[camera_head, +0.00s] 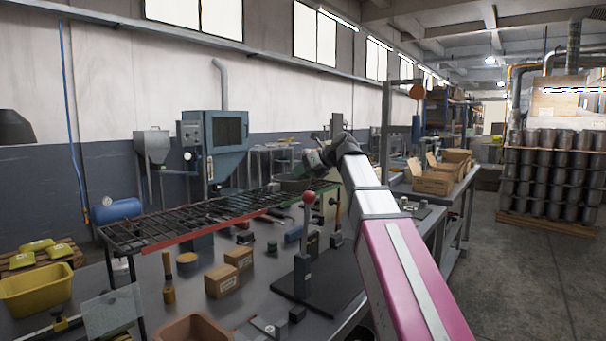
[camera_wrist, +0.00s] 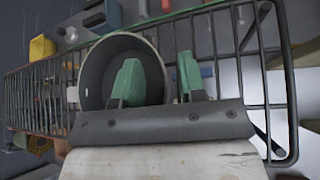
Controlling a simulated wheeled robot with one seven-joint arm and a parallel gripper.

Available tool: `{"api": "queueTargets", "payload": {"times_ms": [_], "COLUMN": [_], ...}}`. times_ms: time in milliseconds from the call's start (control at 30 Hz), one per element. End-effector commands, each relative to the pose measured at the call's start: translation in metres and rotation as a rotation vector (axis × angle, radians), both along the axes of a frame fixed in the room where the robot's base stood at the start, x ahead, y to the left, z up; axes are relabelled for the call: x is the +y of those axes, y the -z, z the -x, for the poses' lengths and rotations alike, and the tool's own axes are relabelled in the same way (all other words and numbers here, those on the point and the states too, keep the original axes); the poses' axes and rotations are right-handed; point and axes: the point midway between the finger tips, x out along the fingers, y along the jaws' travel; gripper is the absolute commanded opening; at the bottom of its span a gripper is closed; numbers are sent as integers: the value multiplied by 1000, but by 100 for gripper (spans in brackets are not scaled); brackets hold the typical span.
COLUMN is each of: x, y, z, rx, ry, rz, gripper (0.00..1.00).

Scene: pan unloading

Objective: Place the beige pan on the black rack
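The black wire rack (camera_head: 165,229) stands raised over the workbench, with a red front edge at left and a green one at right. The round pan (camera_wrist: 96,70) looks greyish-beige and sits upright over the rack bars, which also show in the wrist view (camera_wrist: 222,42). It appears to rest on them at the rack's far end. My gripper (camera_wrist: 160,78) has green fingertips set apart, one inside the pan and one outside, with the pan's wall between them and gaps visible. In the head view my gripper (camera_head: 312,160) partly hides the pan (camera_head: 291,186).
Cardboard boxes (camera_head: 222,281), a red-knobbed lever press (camera_head: 303,260) and small tools crowd the bench below the rack. A yellow bin (camera_head: 36,290) is at the left. The rack's near left part is empty. Open floor (camera_head: 520,275) lies to the right.

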Motion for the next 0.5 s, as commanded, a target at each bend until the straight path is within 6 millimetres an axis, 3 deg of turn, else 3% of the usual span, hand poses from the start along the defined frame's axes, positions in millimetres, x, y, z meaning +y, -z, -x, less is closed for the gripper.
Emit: {"api": "queueTargets", "payload": {"times_ms": [267, 500], "x": [-11, -46], "y": [-9, -35], "z": [5, 22], "rx": [0, -2], "ry": [2, 3], "rz": [0, 0], "gripper": [38, 38]}}
